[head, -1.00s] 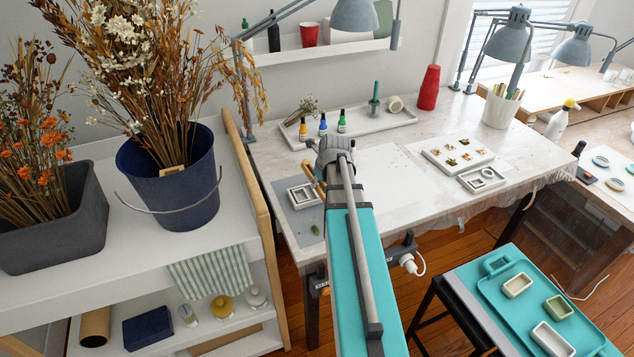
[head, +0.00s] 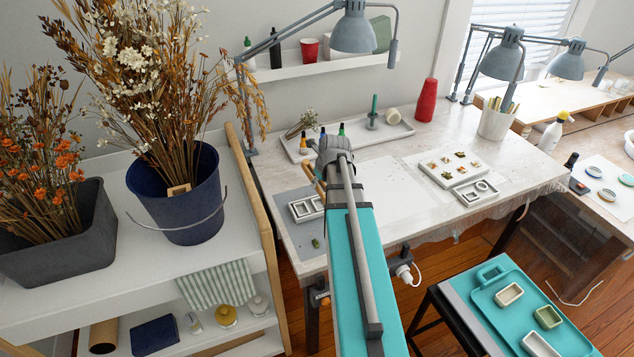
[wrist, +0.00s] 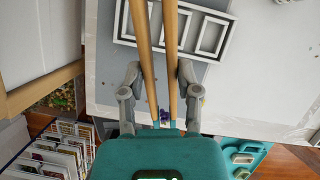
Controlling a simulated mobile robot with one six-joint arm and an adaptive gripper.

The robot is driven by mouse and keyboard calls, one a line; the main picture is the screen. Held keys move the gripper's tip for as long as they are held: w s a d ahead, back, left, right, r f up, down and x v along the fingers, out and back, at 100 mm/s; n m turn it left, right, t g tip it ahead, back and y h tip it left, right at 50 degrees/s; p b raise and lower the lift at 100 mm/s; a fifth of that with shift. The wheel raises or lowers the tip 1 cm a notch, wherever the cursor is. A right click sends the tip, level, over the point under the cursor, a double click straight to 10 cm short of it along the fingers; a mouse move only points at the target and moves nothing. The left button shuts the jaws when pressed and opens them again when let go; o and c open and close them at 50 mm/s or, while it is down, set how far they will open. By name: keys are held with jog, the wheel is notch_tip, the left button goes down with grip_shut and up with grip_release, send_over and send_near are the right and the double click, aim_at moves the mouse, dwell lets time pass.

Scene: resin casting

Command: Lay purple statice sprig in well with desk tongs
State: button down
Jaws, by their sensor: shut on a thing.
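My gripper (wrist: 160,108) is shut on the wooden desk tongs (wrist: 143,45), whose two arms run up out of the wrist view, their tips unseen. In the head view my gripper (head: 331,153) hides most of the tongs (head: 319,177). The pale mould (wrist: 121,27) with several square wells lies under the tongs in the wrist view. It also shows on the grey mat in the head view (head: 291,212), left of my gripper. A small purple bit (wrist: 164,115) shows between the tong arms near my gripper; I cannot tell whether it is the statice sprig or whether the tongs touch it.
A small green bit (head: 316,243) lies near the mat's front edge. A long tray (head: 398,134) with bottles stands behind my gripper. A white mould with flowers (head: 436,178) is at right. The paper sheet (head: 385,185) between is clear. A blue bucket (head: 190,225) stands left.

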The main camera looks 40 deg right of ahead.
notch_tip(320, 180, up, 3)
jog(key=p, duration=0.2)
jog(key=shift+r+p, duration=0.15)
jog(key=shift+p, duration=0.2)
jog(key=shift+w, duration=0.1)
jog(key=w+d+m+h, duration=0.1)
jog(key=w+d, duration=0.4)
jog(key=w, duration=0.9)
jog(key=shift+w+f+m+b, duration=0.15)
jog(key=shift+f+m+b, duration=0.15)
jog(key=shift+m, duration=0.6)
jog(key=shift+f, duration=0.15)
jog(key=shift+f+b, duration=2.25)
jog(key=shift+b, duration=0.2)
jog(key=shift+f, duration=0.2)
